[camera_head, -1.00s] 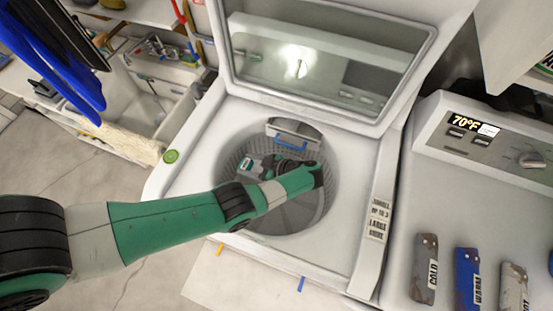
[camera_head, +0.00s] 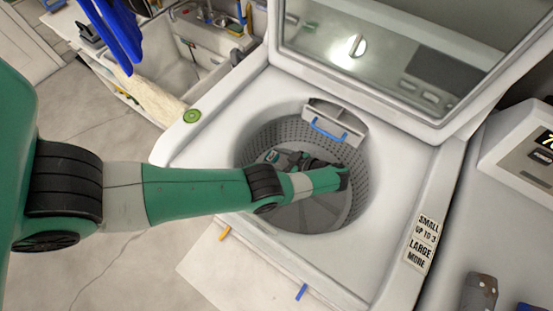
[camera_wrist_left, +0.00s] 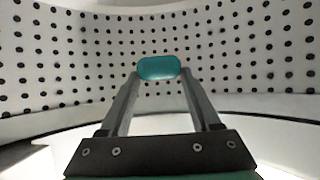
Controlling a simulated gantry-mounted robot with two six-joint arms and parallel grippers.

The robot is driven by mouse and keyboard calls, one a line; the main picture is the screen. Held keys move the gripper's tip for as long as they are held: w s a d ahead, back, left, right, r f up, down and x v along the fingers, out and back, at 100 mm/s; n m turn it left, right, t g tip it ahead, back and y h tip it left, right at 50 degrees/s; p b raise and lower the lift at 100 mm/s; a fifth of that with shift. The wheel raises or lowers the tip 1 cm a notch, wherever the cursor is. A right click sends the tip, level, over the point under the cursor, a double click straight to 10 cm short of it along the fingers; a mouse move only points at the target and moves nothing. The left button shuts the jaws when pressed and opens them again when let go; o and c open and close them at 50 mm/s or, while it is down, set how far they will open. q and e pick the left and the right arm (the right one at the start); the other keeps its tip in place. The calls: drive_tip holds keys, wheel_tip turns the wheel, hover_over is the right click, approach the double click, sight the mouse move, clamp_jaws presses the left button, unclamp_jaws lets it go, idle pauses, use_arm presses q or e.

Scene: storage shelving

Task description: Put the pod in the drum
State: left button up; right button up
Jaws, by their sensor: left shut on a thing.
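The pod (camera_wrist_left: 158,67) is a small rounded teal block in the left wrist view. My left gripper (camera_wrist_left: 158,78) is shut on it, with the pod between its two fingertips. The drum (camera_head: 359,188) is the round, perforated grey tub of the open white washer; its white wall with dark holes (camera_wrist_left: 235,45) fills the back of the left wrist view. My left arm reaches over the drum's rim, and the gripper is inside the drum, below the opening. The pod cannot be made out clearly in the head view. My right gripper is not in view.
The washer lid (camera_head: 385,55) stands open behind the drum. A dispenser with a blue strip (camera_head: 328,130) sits at the drum's back rim. A sink (camera_head: 180,75) is at the back left.

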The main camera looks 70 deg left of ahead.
use_arm(q)
drive_tip(key=shift+f+b, duration=2)
drive_tip(key=shift+f, duration=0.35)
drive_tip(key=o, duration=1.5)
drive_tip(key=shift+c, duration=0.2)
drive_tip(key=shift+r+p, duration=0.4)
drive_tip(key=b+v, duration=0.1)
drive_tip(key=v, duration=0.4)
drive_tip(key=shift+w+d+r, duration=0.15)
drive_tip(key=shift+d+r, duration=0.05)
drive_tip(key=shift+r, duration=0.15)
